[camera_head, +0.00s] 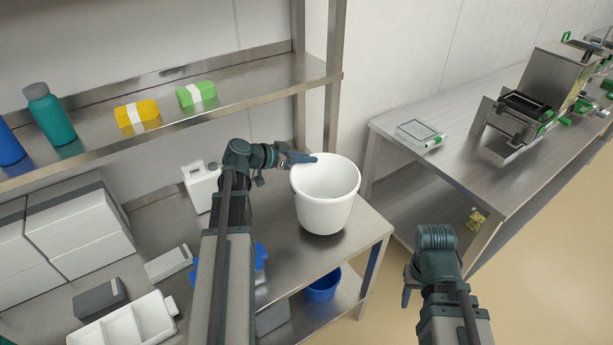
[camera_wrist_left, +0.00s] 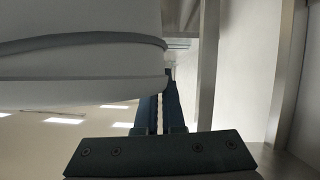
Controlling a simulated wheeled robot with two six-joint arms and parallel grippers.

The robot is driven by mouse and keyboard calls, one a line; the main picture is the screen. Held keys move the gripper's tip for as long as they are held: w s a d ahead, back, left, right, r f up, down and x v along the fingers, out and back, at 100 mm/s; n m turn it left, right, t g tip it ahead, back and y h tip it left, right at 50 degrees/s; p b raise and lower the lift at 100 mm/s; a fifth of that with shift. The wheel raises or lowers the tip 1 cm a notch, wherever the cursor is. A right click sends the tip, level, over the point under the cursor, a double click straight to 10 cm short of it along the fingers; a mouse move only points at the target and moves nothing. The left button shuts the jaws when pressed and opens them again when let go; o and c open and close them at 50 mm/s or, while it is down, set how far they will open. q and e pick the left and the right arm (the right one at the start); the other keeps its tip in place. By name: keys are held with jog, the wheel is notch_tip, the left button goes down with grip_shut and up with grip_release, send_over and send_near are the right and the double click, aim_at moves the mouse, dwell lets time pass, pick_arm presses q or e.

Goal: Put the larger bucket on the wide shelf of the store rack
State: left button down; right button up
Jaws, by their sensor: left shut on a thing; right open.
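The larger bucket, white and empty (camera_head: 325,205), is upright at the right end of the store rack's wide middle shelf (camera_head: 368,232). I cannot tell whether its base touches the shelf. My left gripper (camera_head: 303,159) is shut on the bucket's rim at the back left. In the left wrist view the bucket's wall (camera_wrist_left: 80,70) fills the upper left, beside the gripper's fingers (camera_wrist_left: 160,108). My right gripper (camera_head: 408,285) is open and away from the rack, at the lower right; its fingers are mostly hidden by its wrist.
A smaller blue bucket (camera_head: 322,286) stands on the lower shelf. A white jug (camera_head: 201,188), boxes (camera_head: 75,230) and a white divided tray (camera_head: 125,325) are left on the wide shelf. A rack post (camera_head: 334,85) rises behind the bucket. A steel table (camera_head: 470,150) stands at right.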

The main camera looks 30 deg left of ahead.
aim_at(307, 168)
pick_arm(q)
jog(key=shift+f+b, duration=1.95)
jog(key=shift+r, duration=0.15)
jog(key=c, duration=1)
grip_release()
